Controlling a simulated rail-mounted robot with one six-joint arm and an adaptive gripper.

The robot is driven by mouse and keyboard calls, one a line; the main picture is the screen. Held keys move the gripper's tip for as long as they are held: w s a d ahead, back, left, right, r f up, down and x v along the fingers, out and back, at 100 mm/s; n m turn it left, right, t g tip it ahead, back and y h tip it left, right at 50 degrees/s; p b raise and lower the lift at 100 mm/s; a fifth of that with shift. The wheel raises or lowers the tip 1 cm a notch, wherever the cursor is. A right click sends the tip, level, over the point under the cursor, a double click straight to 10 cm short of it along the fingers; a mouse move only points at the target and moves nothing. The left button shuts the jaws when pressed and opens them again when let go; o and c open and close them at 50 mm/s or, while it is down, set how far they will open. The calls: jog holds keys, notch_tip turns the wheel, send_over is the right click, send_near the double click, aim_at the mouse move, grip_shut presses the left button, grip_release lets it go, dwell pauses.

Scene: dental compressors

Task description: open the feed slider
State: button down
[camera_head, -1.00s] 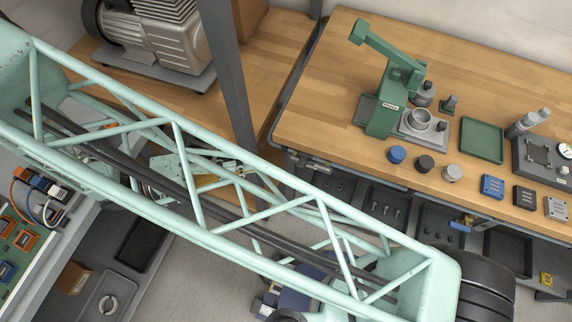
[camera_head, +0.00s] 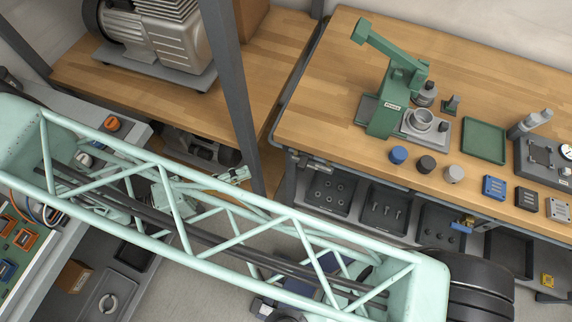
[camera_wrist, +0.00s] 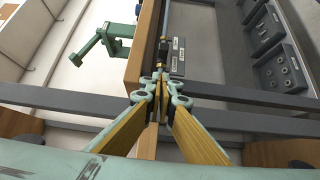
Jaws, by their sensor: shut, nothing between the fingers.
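I cannot surely tell which part is the feed slider. In the wrist view, a small dark fitting (camera_wrist: 164,46) on a thin rod sits at the bench's front edge, beside small labelled grey plates (camera_wrist: 175,58). In the head view, a small metal fitting (camera_head: 312,162) shows under the bench's left front corner; it may be the same part. My gripper (camera_wrist: 160,80) has pale green linkages and yellow fingers. It is shut and empty, and its tips appear just below the fitting in the wrist picture. Contact cannot be judged. In the head view my gripper (camera_head: 238,174) is small, near the grey post.
The grey post (camera_head: 232,95) stands close to my gripper; grey bars (camera_wrist: 60,100) cross the wrist view. The wooden bench (camera_head: 330,100) carries a green press (camera_head: 388,95). Grey bins (camera_head: 385,205) hang below its front edge. A compressor (camera_head: 165,40) stands at upper left.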

jog(key=shift+d, duration=0.1)
jog(key=b, duration=0.2)
send_near(303, 163)
jog(key=shift+w+d+f, duration=0.25)
jog(key=shift+w+d, duration=0.65)
jog(key=shift+d, duration=0.1)
jog(key=shift+w+d+f, duration=0.3)
jog(key=shift+w+d, duration=0.65)
jog(key=shift+s+d, duration=0.1)
